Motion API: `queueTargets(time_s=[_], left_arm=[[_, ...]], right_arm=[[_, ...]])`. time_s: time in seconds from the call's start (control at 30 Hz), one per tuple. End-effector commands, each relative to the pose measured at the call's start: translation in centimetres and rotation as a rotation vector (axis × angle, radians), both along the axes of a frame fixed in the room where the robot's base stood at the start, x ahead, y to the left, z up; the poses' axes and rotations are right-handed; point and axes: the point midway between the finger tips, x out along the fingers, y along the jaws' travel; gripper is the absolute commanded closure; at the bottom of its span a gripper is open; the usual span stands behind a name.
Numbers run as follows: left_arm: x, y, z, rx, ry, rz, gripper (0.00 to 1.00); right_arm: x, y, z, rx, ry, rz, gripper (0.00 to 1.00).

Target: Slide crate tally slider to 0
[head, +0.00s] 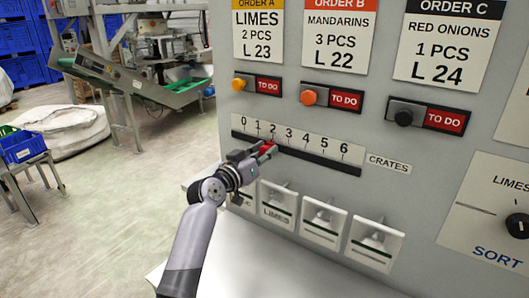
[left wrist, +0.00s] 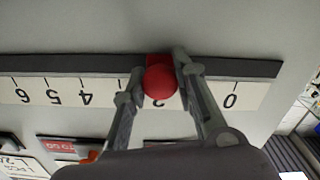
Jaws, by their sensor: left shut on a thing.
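The crate tally slider is a dark horizontal track (head: 318,160) below a white scale (head: 303,141) numbered 0 to 6, labelled CRATES. Its red knob (head: 268,148) sits just below the 2. My left gripper (head: 264,151) reaches the panel from the lower left and is shut on the knob. In the left wrist view the scale is upside down, and the round red knob (left wrist: 160,82) is between the two fingers, which hide the 1 and 3. The 0 (left wrist: 231,101) is to the right there, with bare track (left wrist: 240,68) beside the fingers. My right gripper is not in view.
Order cards (head: 341,38) with TO DO switches (head: 331,97) are above the scale. Several small lidded bins or flaps (head: 323,221) are below it, and a SORT dial (head: 517,225) is at the right. A conveyor (head: 130,80) stands back left; the floor (head: 110,210) between is clear.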

Motion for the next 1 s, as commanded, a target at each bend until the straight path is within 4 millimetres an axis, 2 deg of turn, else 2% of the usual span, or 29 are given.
queueTargets(time_s=[0.13,0.23,0.7,0.83,1.0], left_arm=[[0.0,0.1,-0.1,0.0,0.0,0.0,1.0],[0.5,0.7,-0.4,0.003,-0.002,0.001,1.0],[4.9,7.3,-0.6,0.002,-0.002,0.002,1.0],[5.6,8.3,-0.4,0.002,-0.001,0.001,1.0],[5.8,8.7,0.0,0.0,0.0,0.001,1.0]], right_arm=[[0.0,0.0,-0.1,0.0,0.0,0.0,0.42],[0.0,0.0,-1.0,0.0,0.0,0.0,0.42],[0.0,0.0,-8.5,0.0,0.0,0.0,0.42],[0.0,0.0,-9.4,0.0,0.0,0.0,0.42],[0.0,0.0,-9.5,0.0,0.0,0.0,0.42]])
